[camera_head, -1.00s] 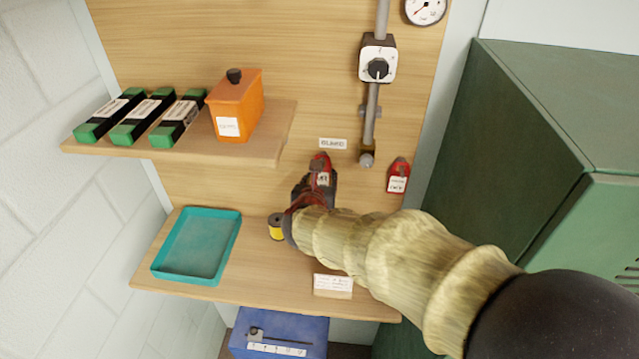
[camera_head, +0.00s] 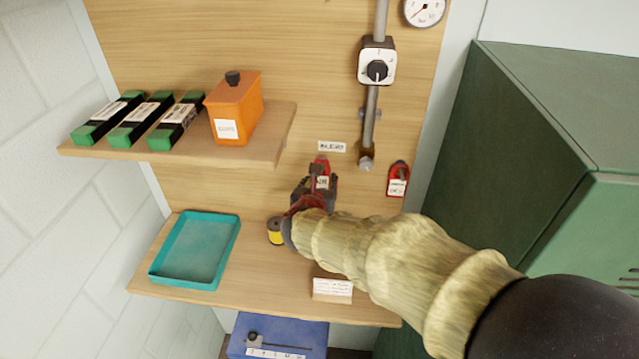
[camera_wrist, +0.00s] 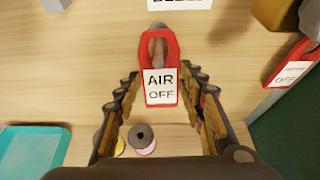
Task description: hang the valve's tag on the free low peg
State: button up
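A red tag (camera_wrist: 171,42) with a white "AIR OFF" label hangs upright on the wooden board in the wrist view. A peg (camera_wrist: 157,50) shows inside its loop. It also shows in the head view (camera_head: 322,166), partly behind my gripper. My gripper (camera_wrist: 163,92) is open, its fingers spread on either side of the tag's lower part with gaps to it. A second red tag (camera_head: 398,177) hangs to the right, near the pipe's lower end. It shows partly in the wrist view (camera_wrist: 297,65). The valve (camera_head: 377,68), with a dark knob, sits on the pipe above.
A white label (camera_head: 332,147) is above the tag. Below are a teal tray (camera_head: 155,279), a yellow spool (camera_head: 275,232) and a card (camera_head: 333,287) on the lower shelf. An orange box (camera_head: 237,105) stands on the upper shelf. A green cabinet (camera_head: 500,150) borders the right.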

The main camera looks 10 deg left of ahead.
jog(key=o, duration=0.4)
jog(key=v, duration=1.2)
jog(key=shift+d+f, duration=0.1)
